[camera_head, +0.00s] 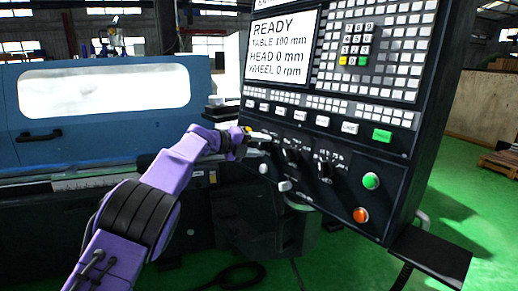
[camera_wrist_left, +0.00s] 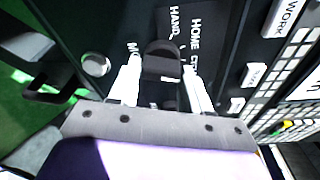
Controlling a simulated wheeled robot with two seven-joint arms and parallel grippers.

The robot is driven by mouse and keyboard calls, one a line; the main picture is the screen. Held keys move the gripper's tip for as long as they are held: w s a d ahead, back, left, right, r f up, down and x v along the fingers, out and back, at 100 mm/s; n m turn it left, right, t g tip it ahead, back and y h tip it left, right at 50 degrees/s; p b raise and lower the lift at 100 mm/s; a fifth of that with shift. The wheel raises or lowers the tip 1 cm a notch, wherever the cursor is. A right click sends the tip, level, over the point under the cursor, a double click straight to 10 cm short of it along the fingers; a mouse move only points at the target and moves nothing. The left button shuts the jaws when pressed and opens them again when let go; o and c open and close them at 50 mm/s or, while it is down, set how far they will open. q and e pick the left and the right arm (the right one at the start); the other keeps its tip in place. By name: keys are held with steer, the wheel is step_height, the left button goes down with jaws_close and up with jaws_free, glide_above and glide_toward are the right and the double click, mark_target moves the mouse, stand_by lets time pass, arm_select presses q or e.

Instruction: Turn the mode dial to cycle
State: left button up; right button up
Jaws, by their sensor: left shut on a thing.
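The mode dial (camera_wrist_left: 162,62) is a dark knob on the black control panel. In the left wrist view it sits between the two pale fingers of my left gripper (camera_wrist_left: 162,88), which is shut on it. Labels reading HAND and HOME, and partly covered letters, show around the dial. In the head view my purple left arm reaches in from the left, and my left gripper (camera_head: 262,138) is at the left end of the panel's knob row. The gripper mostly hides the dial there. My right gripper is not in view.
The control panel (camera_head: 393,165) has two more dark knobs (camera_head: 291,154) (camera_head: 325,169) right of the gripper, plus a green button (camera_head: 371,180) and an orange button (camera_head: 361,215). Its screen (camera_head: 282,48) reads READY. The blue grinder (camera_head: 100,110) stands behind my left arm.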

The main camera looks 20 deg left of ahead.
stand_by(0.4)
arm_select(q)
steer(key=o, duration=1)
steer(key=shift+s+a, duration=0.15)
steer(key=shift+a, duration=0.1)
steer(key=b+v, duration=0.3)
steer(key=v, duration=0.7)
steer(key=shift+b, duration=0.4)
